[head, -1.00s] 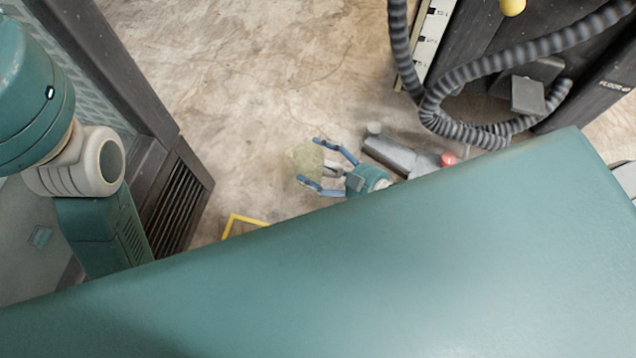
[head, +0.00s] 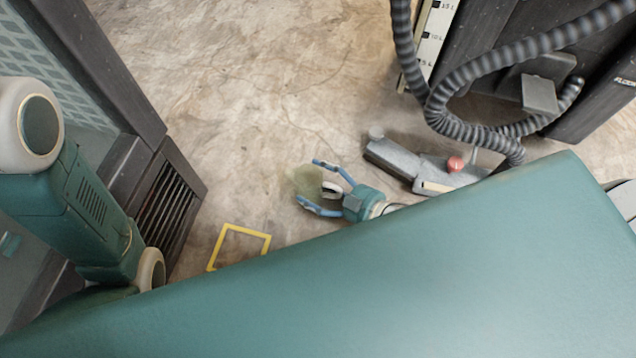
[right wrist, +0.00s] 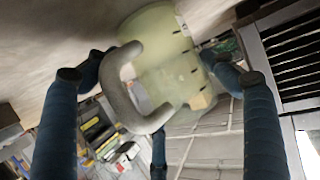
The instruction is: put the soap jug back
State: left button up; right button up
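The soap jug (head: 306,181) is a translucent yellow-green container with a pale grey handle. In the head view it is left of my right gripper (head: 309,181), between its blue fingers. In the right wrist view the jug (right wrist: 168,55) fills the upper middle, its curved handle toward the camera and dark blue fingers on both sides. My right gripper is shut on the jug. Its height above the floor is hard to tell. A yellow square outline (head: 240,228) is on the floor, below and left of the jug. My left arm shows at the left; its gripper is not in view.
A grey floor-cleaner head (head: 410,163) with a red knob lies right of the gripper, joined to a ribbed hose (head: 470,128). Dark cabinets stand at the upper right. A dark slatted unit (head: 165,200) stands left of the yellow outline. Bare floor lies between.

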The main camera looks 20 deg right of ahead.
jog(key=shift+o, duration=0.9)
